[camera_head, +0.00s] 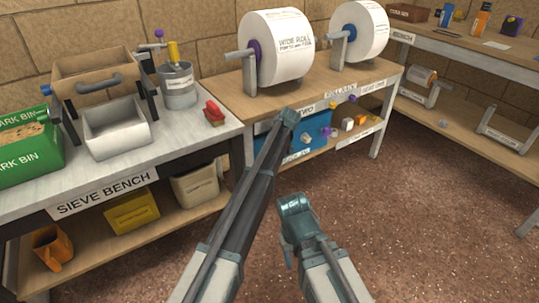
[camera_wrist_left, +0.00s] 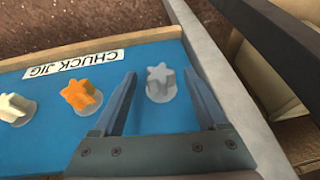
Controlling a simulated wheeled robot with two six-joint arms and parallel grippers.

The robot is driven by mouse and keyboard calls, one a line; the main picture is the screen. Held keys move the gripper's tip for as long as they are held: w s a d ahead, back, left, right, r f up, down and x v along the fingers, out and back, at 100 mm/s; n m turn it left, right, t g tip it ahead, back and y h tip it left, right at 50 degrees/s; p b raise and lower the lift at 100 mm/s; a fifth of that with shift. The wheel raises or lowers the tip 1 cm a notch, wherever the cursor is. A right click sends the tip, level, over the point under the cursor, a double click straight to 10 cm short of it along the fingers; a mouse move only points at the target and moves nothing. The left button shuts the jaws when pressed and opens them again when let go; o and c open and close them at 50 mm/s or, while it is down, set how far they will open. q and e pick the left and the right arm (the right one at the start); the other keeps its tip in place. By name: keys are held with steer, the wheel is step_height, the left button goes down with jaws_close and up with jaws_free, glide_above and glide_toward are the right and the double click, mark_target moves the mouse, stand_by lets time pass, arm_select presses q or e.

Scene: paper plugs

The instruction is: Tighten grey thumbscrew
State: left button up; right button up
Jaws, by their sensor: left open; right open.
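The grey star-headed thumbscrew (camera_wrist_left: 159,82) sits on a round base on the blue chuck jig (camera_wrist_left: 156,51), near the jig's right end in the left wrist view. My left gripper (camera_wrist_left: 160,74) is open, with one finger on each side of the grey thumbscrew. I see gaps between the fingers and its head. An orange thumbscrew (camera_wrist_left: 81,97) and a white one (camera_wrist_left: 14,106) stand left of the gripper. In the head view the jig (camera_head: 318,127) is partly hidden behind my left arm, which reaches it. My right gripper (camera_head: 296,205) hangs empty over the floor, open.
A grey frame edge runs close beside the jig's right end in the left wrist view. The bench (camera_head: 230,97) with two paper rolls (camera_head: 282,48) stands above the jig. The sieve bench (camera_head: 195,136) is at left. Brown floor (camera_head: 420,220) is clear at right.

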arm_select(q)
steer(key=p+v, duration=1.2)
steer(key=v, duration=0.1)
steer(key=shift+s+d+r, duration=0.15)
steer(key=shift+r, duration=0.1)
steer(key=shift+s, duration=0.1)
